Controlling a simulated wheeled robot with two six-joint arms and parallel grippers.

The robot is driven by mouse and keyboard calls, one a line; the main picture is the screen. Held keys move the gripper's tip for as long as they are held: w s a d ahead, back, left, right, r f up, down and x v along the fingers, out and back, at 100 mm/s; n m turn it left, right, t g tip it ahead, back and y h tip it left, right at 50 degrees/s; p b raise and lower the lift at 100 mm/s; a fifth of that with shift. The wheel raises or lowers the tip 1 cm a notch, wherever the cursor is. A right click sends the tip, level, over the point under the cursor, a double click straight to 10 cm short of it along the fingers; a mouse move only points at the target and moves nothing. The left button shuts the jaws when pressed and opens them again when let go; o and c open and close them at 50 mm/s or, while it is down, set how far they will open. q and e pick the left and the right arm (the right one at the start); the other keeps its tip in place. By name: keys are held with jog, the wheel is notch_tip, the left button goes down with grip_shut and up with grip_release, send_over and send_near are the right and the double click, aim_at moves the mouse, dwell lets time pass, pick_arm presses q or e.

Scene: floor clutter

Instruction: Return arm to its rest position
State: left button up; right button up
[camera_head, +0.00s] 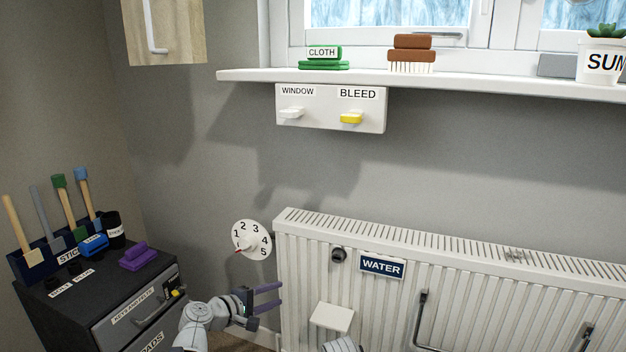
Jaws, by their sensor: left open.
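My left gripper (270,297) has purple fingers spread apart with nothing between them. It is low in the picture, in front of the left end of the white radiator (480,290), below the numbered dial (252,240). My left arm (200,318) comes up from the bottom edge, bent, beside the dark cabinet. A small grey ribbed part (342,344) shows at the bottom edge; I cannot tell what it is. My right gripper does not show.
A dark cabinet (60,313) with tools and blocks on top stands left of my arm. A white plate (332,318) is in front of the radiator, right of the gripper. A windowsill (450,87) and a two-lever panel (330,115) are higher up.

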pick_arm(q)
jog(key=s+d+f+m+g+y+p, duration=0.3)
jog(key=s+d+f+m+g, duration=0.45)
jog(key=s+d+m, duration=0.35)
jog(key=s+a+f+m+g+y+p, duration=0.1)
jog(key=s+a+m+g+y+p, duration=0.3)
jog(key=s+y, duration=0.55)
jog(key=s+r+m+h+p, duration=0.1)
jog(key=s+r+h+p, duration=0.1)
jog(key=r+p, duration=3.4)
notch_tip(320, 180, up, 2)
jog(key=shift+s+a+p, duration=0.3)
jog(key=shift+s, duration=0.3)
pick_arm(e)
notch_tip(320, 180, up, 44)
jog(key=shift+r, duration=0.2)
